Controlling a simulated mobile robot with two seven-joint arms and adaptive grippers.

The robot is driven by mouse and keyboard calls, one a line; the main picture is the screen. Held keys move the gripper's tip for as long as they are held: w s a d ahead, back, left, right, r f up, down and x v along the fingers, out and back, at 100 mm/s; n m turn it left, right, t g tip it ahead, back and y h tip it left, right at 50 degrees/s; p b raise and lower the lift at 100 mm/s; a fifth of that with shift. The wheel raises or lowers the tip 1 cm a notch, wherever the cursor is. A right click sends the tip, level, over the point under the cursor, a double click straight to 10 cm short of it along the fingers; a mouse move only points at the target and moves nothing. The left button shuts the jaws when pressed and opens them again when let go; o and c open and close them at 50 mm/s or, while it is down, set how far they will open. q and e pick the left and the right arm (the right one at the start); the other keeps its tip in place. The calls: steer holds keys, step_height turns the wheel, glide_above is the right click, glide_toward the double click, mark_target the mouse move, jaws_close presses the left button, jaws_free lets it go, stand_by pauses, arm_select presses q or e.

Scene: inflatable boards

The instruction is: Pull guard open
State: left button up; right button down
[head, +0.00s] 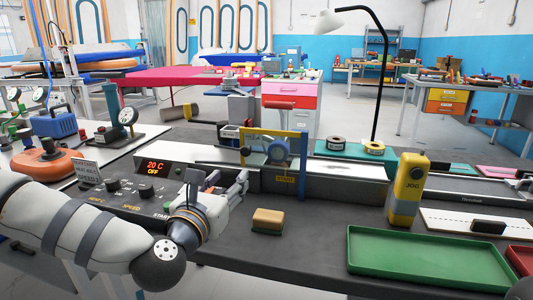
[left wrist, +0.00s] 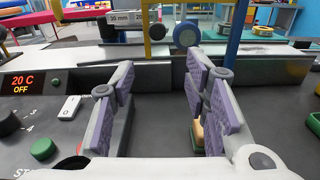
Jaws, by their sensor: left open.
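My left gripper (head: 228,190) is to the left of the frame and nearer to me, above the dark table. It also shows in the left wrist view (left wrist: 160,100), with its purple-padded fingers wide apart and nothing between them. The fingers look apart from the frame. My right gripper is not in view.
A control panel (head: 125,195) with knobs and a "20 C OFF" display lies under my left arm. A tan block (head: 267,220) sits in front of the machine. A yellow JOG pendant (head: 407,190) and a green tray (head: 425,255) stand to the right. The table between block and tray is clear.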

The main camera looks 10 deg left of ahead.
mark_target(245, 153)
arm_select(q)
steer(key=w, duration=0.7)
steer(key=w+r, duration=0.1)
steer(key=w, duration=0.3)
steer(key=shift+w, duration=0.2)
jaws_close()
